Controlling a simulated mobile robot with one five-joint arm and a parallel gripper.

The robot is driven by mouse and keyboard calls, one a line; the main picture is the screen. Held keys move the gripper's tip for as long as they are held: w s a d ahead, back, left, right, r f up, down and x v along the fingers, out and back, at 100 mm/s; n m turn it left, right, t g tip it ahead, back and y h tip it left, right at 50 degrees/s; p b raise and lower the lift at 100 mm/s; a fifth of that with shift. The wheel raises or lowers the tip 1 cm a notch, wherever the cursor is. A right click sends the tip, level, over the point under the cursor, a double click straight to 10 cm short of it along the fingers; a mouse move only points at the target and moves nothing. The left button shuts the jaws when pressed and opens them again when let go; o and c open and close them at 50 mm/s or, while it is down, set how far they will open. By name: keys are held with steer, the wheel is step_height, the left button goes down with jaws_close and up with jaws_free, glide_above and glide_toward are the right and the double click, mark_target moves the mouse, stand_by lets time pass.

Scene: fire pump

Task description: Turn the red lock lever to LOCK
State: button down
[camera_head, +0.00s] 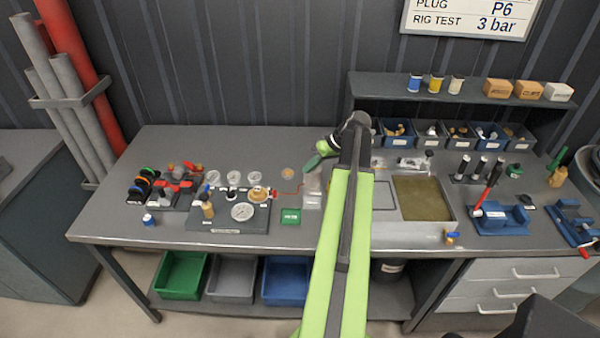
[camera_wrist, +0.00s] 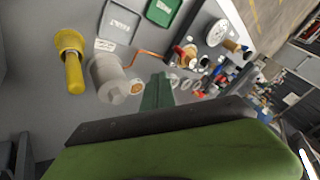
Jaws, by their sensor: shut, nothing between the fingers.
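A lever with a red shaft (camera_head: 486,194) rises at a tilt from a blue fixture (camera_head: 513,218) on the right of the bench in the head view. A pale label on the fixture is too small to read, and no LOCK mark is legible. Other red parts (camera_head: 178,184) lie at the bench's left, so I cannot tell for certain which is the lock lever. My gripper (camera_head: 314,161) is shut and empty above the middle of the bench, far left of the blue fixture. Its green fingers also show in the wrist view (camera_wrist: 157,91), close together.
A gauge board (camera_head: 228,222) stands left of my arm, with a green tray (camera_head: 291,216) beside it. A shallow basin (camera_head: 425,198) lies between my arm and the blue fixture. A shelf (camera_head: 455,91) runs behind. The wrist view shows a yellow tool (camera_wrist: 71,62) and a grey cylinder (camera_wrist: 110,78).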

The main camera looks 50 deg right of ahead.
steer(key=b+x, duration=0.4)
steer(key=x, duration=0.1)
steer(key=b+x, duration=0.4)
steer(key=x, duration=0.1)
steer(key=shift+f+b, duration=0.4)
steer(key=shift+f, duration=0.05)
steer(key=shift+w+a+r+p, duration=0.15)
steer(key=shift+a+r+p, duration=0.05)
steer(key=shift+a, duration=0.4)
steer(key=shift+w+a+r+p, duration=0.2)
steer(key=shift+a, duration=0.45)
steer(key=shift+w+a, duration=0.25)
steer(key=shift+a, duration=0.35)
steer(key=shift+s, duration=0.1)
